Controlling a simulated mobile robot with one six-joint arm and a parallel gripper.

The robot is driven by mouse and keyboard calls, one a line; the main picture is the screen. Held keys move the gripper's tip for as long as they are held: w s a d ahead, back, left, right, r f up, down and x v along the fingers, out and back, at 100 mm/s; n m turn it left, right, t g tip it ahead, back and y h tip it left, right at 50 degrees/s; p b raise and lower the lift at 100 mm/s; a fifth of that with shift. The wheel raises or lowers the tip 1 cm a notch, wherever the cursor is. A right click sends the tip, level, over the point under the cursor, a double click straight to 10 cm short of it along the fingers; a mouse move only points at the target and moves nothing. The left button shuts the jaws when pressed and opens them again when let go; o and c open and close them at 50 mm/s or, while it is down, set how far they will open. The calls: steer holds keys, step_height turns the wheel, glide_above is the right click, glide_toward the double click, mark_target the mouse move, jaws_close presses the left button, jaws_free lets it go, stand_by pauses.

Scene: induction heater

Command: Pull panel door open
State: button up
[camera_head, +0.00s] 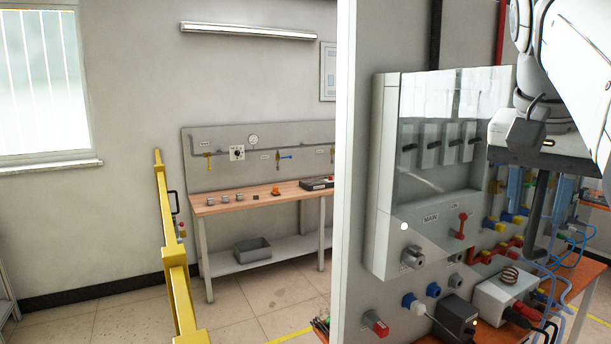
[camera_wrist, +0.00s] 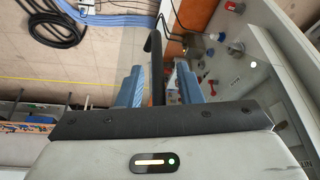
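The panel door is a clear pane (camera_head: 440,130) on the grey electrical panel at the right of the head view. It covers a row of switches and looks closed, though its right edge is hidden behind my arm. My gripper (camera_head: 540,195) is in front of the panel's right side, pointing down. In the wrist view, my gripper (camera_wrist: 158,85) has two blue fingers spread apart. A dark upright bar (camera_wrist: 157,70), seemingly the door handle, stands between them with a visible gap on each side. The bar also shows in the head view (camera_head: 538,220).
Below the door are a red MAIN switch (camera_head: 462,226), plugs and blue cables (camera_head: 570,245) over an orange table (camera_head: 578,285). A yellow rail (camera_head: 170,235) and a workbench (camera_head: 260,198) stand to the left. Coiled black hose (camera_wrist: 55,25) lies on the floor.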

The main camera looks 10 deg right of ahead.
steer(key=shift+v, duration=3.9)
steer(key=shift+w, duration=0.1)
steer(key=w+a+f+n+t+y+b, duration=0.15)
steer(key=w+a+f+n, duration=0.25)
steer(key=f, duration=0.7)
steer(key=w+a+f+n+b, duration=0.3)
steer(key=f, duration=0.7)
steer(key=s+a+f+n+y+b, duration=0.1)
steer(key=s+a+f, duration=0.2)
steer(key=f, duration=1)
steer(key=s+a+f+n+y+b, duration=0.1)
steer(key=a+f, duration=0.4)
steer(key=f, duration=0.9)
steer(key=shift+s+f+n+g+b, duration=0.25)
steer(key=shift+s+n+g+b, duration=0.2)
steer(key=shift+s+n+b, duration=0.35)
